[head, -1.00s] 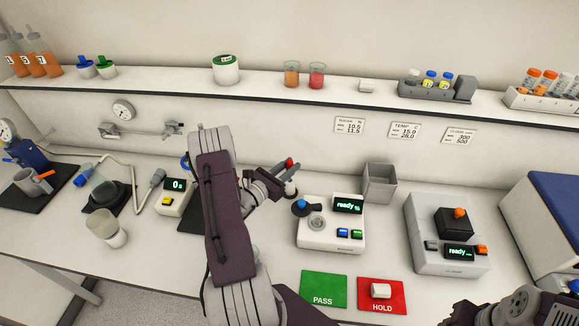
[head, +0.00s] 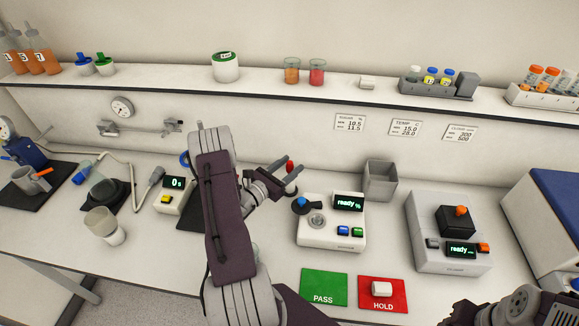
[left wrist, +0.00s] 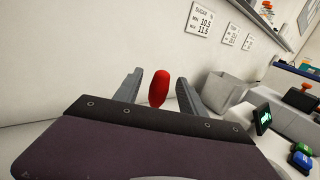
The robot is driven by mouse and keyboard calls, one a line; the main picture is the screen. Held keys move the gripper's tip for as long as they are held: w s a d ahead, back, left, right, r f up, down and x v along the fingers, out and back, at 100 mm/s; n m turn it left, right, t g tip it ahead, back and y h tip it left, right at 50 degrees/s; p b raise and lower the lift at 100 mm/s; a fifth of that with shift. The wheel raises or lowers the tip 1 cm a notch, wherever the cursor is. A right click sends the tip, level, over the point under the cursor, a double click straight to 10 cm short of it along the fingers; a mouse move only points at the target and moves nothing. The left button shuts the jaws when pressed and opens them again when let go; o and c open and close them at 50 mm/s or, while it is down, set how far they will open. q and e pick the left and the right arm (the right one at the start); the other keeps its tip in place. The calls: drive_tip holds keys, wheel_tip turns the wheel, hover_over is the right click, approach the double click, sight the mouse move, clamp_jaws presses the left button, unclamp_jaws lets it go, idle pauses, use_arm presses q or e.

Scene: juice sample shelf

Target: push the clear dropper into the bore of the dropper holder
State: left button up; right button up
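The dropper shows by its red bulb (head: 289,164), which stands upright at my left gripper in the head view. The bulb also shows in the left wrist view (left wrist: 158,88), between the two grey fingers. My left gripper (left wrist: 160,84) has its fingers apart, with a visible gap on each side of the bulb. The dropper's lower part is hidden behind the gripper and wrist. I cannot make out the dropper holder or its bore; my left arm covers much of that area. No fingers of my right gripper show.
A white instrument reading "ready" (head: 317,240) stands just right of the gripper. A grey open bin (head: 380,181) is behind it. A timer (head: 174,196) stands to the left. Green PASS (head: 323,284) and red HOLD (head: 384,309) pads lie in front. A shelf (head: 300,93) runs above.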

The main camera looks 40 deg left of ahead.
use_arm(q)
drive_tip(key=shift+s, duration=0.1)
drive_tip(key=s+b, duration=0.2)
drive_tip(key=s, duration=0.7)
drive_tip(key=shift+a, duration=0.4)
drive_tip(key=shift+w, duration=0.1)
